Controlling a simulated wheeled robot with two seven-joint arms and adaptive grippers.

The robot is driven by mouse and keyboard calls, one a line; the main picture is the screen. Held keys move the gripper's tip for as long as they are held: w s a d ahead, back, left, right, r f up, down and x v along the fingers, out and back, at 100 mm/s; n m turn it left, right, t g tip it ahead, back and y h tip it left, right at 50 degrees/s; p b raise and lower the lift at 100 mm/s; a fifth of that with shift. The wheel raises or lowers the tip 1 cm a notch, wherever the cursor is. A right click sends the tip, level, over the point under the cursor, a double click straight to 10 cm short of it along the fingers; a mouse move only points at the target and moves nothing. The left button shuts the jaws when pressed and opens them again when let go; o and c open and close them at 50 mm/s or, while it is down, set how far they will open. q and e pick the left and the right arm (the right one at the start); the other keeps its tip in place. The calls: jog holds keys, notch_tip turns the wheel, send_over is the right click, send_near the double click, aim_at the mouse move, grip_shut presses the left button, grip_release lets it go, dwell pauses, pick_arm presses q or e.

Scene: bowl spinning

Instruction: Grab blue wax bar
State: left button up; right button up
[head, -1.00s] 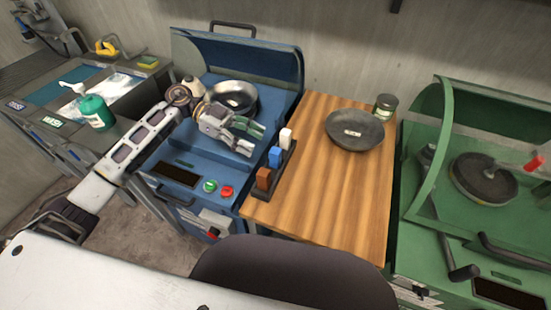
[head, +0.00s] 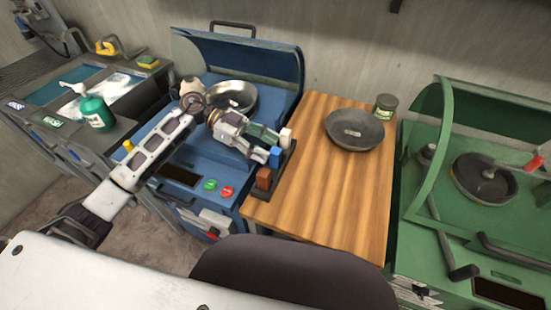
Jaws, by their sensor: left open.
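The blue wax bar (head: 275,157) stands in a dark narrow rack (head: 281,176) between a white bar (head: 286,136) and a brown bar (head: 264,179). My left gripper (head: 271,147) is open, with its fingertips at the rack, close to the blue and white bars. The fingers partly cover the bars from the left, and I cannot tell if they touch. My right gripper is not in view.
A metal bowl (head: 232,96) sits in the blue machine (head: 195,151) behind my left arm. A green machine (head: 440,215) is at the right.

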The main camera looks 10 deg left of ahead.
aim_at(273, 150)
pick_arm(q)
jog(key=shift+x, duration=1.75)
jog(key=shift+c, duration=0.3)
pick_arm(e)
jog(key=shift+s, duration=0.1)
pick_arm(q)
grip_shut()
jog(key=shift+r, duration=0.85)
notch_tip(273, 150, up, 7)
jog(key=shift+f+p, duration=0.1)
jog(key=shift+p, duration=0.3)
jog(key=shift+r, duration=0.75)
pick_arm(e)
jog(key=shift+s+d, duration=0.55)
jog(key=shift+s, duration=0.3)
